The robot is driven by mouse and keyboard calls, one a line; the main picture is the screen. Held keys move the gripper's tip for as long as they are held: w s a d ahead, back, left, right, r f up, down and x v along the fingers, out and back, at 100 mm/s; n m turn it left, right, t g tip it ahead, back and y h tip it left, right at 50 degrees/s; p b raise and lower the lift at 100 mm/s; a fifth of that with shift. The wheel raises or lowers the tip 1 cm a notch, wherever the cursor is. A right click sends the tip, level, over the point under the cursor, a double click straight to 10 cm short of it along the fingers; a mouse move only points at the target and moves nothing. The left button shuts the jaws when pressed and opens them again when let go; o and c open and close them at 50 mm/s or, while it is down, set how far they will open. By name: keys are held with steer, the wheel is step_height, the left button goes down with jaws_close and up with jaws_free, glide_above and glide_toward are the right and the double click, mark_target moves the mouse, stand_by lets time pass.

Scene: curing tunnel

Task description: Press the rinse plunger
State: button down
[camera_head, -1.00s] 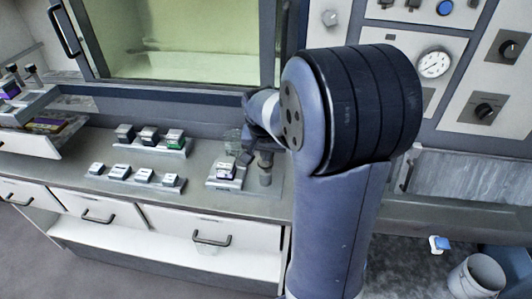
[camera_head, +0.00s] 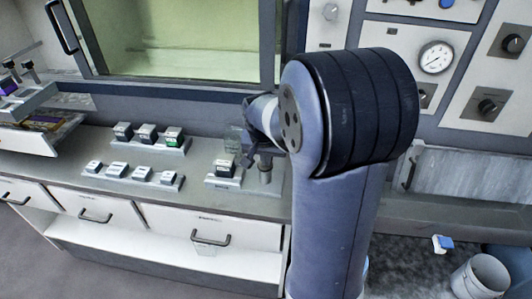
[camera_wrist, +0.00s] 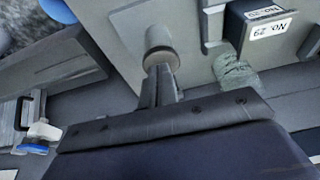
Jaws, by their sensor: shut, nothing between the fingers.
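The plunger, a grey upright cylinder (camera_head: 265,172), stands on the counter at the right end of the small blocks. It also shows in the wrist view (camera_wrist: 160,38), with a pale round top. My gripper (camera_head: 250,160) is beside and slightly above it in the head view, partly hidden behind my arm. In the wrist view my gripper (camera_wrist: 161,72) is shut and empty, its fingertips overlapping the plunger's top edge. I cannot tell whether they touch it.
A dark block labelled "No. 29" (camera_wrist: 262,22) sits in a small holder left of the plunger; a clear greenish glass (camera_wrist: 235,75) is close by. Two racks of small blocks (camera_head: 148,138) stand further left. A glazed cabinet (camera_head: 170,40) rises behind. A bucket (camera_head: 478,277) stands on the floor at right.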

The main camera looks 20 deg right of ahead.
steer(key=shift+s+f, duration=0.15)
step_height(320, 180, up, 4)
steer(key=p, duration=0.3)
steer(key=shift+r, duration=0.2)
steer(key=b+v, duration=0.1)
steer(key=v, duration=0.9)
stand_by(1.3)
glide_above(265, 168)
step_height(265, 168, down, 8)
steer(key=shift+r, duration=0.2)
steer(key=d+v, duration=0.1)
steer(key=v, duration=0.7)
steer(key=shift+w+a+r+b, duration=0.25)
steer(key=shift+w+b, duration=0.05)
steer(key=shift+b, duration=0.15)
